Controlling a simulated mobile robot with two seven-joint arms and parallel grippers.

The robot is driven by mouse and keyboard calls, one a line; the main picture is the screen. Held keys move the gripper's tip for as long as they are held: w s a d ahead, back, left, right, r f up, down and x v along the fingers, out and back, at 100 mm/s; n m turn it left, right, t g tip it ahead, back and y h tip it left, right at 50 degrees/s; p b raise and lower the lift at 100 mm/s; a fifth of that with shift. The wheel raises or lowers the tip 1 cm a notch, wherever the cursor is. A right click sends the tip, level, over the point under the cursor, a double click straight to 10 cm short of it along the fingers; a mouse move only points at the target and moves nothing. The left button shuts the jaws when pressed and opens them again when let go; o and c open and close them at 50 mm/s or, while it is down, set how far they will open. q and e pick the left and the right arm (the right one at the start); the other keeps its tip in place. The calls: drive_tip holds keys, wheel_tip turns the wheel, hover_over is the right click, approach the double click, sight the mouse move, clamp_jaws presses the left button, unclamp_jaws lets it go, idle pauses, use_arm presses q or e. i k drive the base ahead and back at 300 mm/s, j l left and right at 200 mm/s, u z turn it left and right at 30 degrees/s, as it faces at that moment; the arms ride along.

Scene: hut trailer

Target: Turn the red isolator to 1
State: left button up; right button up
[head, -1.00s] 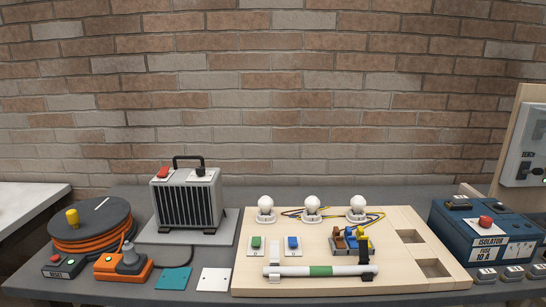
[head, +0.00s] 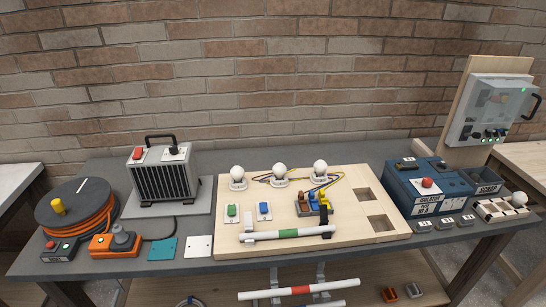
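The red isolator (head: 427,183) is a small red knob on the top face of a blue box (head: 405,178) at the right of the bench in the head view. A white label reading ISOLATOR (head: 428,198) is on the box's sloped front, below the knob. The knob is too small to tell which mark it points at. Neither of my grippers shows in the head view, and nothing touches the knob.
A wooden board (head: 350,236) with bulbs, switches and a striped tube fills the bench middle. Small grey blocks (head: 447,222) lie before the blue box. A SCRAP bin (head: 485,183), a tray (head: 500,209) and an upright panel (head: 490,108) stand right. A heater (head: 162,177) and cable reel (head: 82,212) stand left.

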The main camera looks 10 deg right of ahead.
sight(427, 182)
drive_tip(key=z, duration=1.3)
